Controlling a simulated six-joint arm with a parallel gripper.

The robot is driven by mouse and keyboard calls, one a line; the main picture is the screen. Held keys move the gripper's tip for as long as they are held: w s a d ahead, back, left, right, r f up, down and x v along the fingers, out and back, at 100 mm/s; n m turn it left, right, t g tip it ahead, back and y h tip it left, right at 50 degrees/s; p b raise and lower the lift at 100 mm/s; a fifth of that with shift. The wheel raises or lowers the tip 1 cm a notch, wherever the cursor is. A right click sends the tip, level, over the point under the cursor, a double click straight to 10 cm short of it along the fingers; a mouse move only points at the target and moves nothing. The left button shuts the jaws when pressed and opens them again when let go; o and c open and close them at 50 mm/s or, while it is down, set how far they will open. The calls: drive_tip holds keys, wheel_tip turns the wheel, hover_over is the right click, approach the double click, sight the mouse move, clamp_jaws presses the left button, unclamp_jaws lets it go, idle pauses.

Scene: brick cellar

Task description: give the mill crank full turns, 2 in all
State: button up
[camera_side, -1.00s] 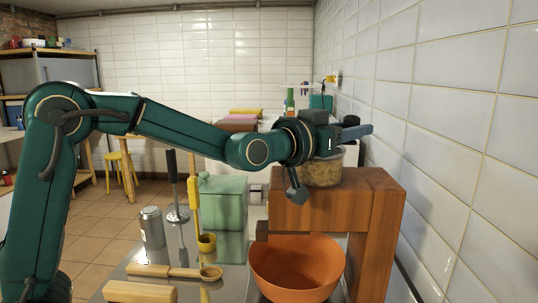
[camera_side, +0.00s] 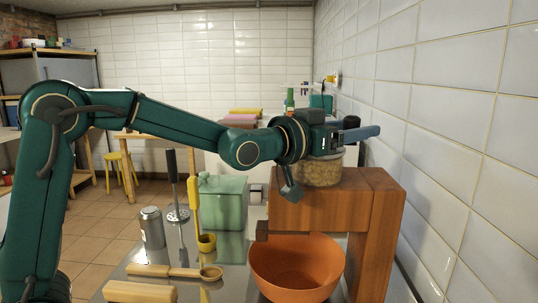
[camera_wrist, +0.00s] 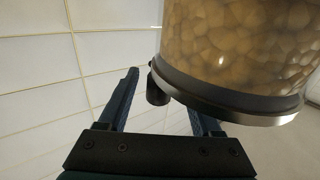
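The mill is a wooden stand (camera_side: 385,205) with a glass jar of pale grain (camera_side: 318,173) on top. The jar's metal rim (camera_wrist: 230,98) fills the upper right of the wrist view. A black crank knob (camera_wrist: 158,92) shows below and left of the jar; it also shows in the side view (camera_side: 351,122). My gripper (camera_side: 365,132) is up beside the jar. In the wrist view its blue fingers (camera_wrist: 165,95) are spread apart, with the knob between them, nearer the left finger. The jar hides part of the right finger. I cannot tell whether a finger touches the knob.
An orange bowl (camera_side: 297,270) stands under the mill. A tiled wall (camera_side: 450,150) is close on the right.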

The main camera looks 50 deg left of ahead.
drive_tip(key=shift+s+a, duration=0.2)
drive_tip(key=shift+s, duration=1.1)
drive_tip(key=shift+s+a, duration=0.15)
drive_tip(key=shift+s, duration=1.1)
